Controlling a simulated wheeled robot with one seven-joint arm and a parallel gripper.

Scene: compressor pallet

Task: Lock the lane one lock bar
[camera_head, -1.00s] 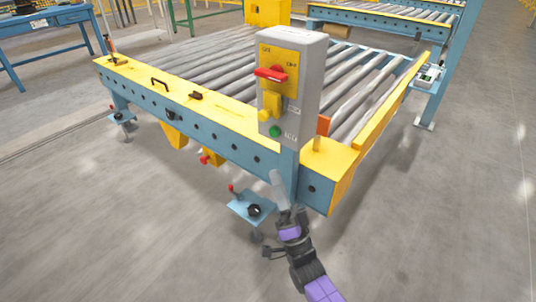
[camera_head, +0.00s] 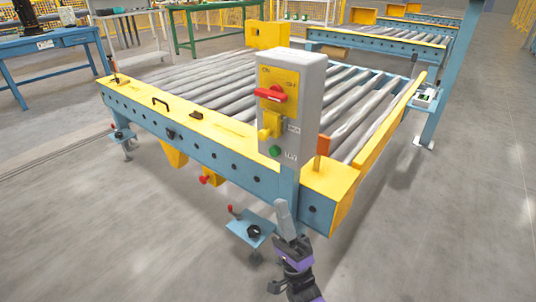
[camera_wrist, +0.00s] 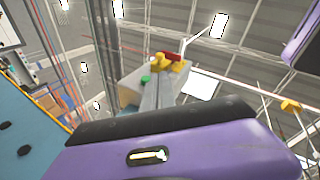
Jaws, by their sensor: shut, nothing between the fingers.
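A grey control box (camera_head: 308,105) stands on a post at the near corner of the roller conveyor. Its yellow face carries a red rotary handle (camera_head: 271,94) lying roughly crosswise. A yellow block or bar (camera_head: 270,125) sits below the handle, and a green button (camera_head: 275,150) is lower down. I cannot tell for sure which part is the lane one lock bar. My gripper (camera_head: 281,208) is shut and empty, below the box and near the conveyor's corner leg. In the wrist view the red handle (camera_wrist: 174,57) and yellow part (camera_wrist: 164,63) show from below, apart from my gripper.
The yellow-topped conveyor frame (camera_head: 222,126) runs to the left, with an orange block (camera_head: 322,145) beside the box. A blue foot plate (camera_head: 250,229) with a red-tipped lever sits left of my gripper. The floor at the right is clear.

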